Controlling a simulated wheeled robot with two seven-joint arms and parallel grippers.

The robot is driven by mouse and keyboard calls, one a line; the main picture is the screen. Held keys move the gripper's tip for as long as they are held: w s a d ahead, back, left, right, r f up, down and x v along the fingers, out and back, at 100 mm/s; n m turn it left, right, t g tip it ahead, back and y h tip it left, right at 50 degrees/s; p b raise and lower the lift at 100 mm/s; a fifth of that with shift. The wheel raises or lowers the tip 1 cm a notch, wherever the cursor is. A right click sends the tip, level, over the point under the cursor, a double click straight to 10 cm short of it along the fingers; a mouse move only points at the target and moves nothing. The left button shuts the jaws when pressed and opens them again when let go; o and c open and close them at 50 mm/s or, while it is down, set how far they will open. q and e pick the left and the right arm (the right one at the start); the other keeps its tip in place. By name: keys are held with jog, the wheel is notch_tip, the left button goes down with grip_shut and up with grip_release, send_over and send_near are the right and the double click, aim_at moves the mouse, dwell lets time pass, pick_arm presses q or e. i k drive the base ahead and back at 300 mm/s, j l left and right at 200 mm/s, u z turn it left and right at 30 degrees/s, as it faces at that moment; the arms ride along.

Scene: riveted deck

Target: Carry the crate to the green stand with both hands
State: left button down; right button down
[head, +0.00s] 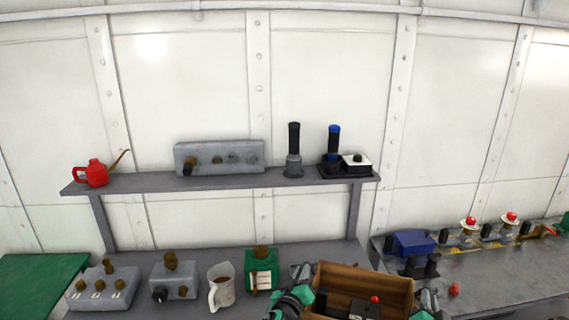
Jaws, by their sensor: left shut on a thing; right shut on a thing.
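The brown wooden crate (395,287) is at the bottom of the head view, right of the middle, cut off by the lower edge. Dark items, one with a red top, are inside it. My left gripper (304,286) is shut on the crate's left side. My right gripper (427,299) is shut on its right side. The fingertips are small and partly hidden. The green stand (38,280) shows as a flat green top at the lower left, bare where visible, far left of the crate.
Between crate and stand, the grey bench (206,258) holds a grey three-knob box (103,288), another grey box (174,281), a white mug (221,286) and a green box (262,272). A shelf (230,182) stands above. The right bench (480,280) holds a blue box (413,243).

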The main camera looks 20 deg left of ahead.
aim_at(20, 283)
jog(key=k+j, duration=0.15)
jog(key=j, duration=0.25)
jog(key=k+j, duration=0.15)
jog(key=j, duration=0.2)
jog(key=k+j, duration=0.15)
jog(key=j, duration=0.25)
jog(key=k+j, duration=0.1)
jog(key=j, duration=0.3)
jog(key=k+j, duration=0.15)
jog(key=j, duration=0.2)
jog(key=k+j, duration=0.15)
jog(key=j, duration=0.25)
jog(key=k+j, duration=0.15)
jog(key=j, duration=0.25)
jog(key=k+j, duration=0.15)
jog(key=j, duration=0.2)
jog(key=j+u, duration=0.15)
jog(key=j, duration=0.2)
jog(key=i+j+u, duration=0.15)
jog(key=j, duration=0.2)
jog(key=i+j+u, duration=0.15)
jog(key=j, duration=0.15)
jog(key=i+j+u, duration=0.15)
jog(key=j, duration=0.2)
jog(key=i+j+u, duration=0.25)
jog(key=i+j, duration=0.05)
jog(key=i, duration=0.1)
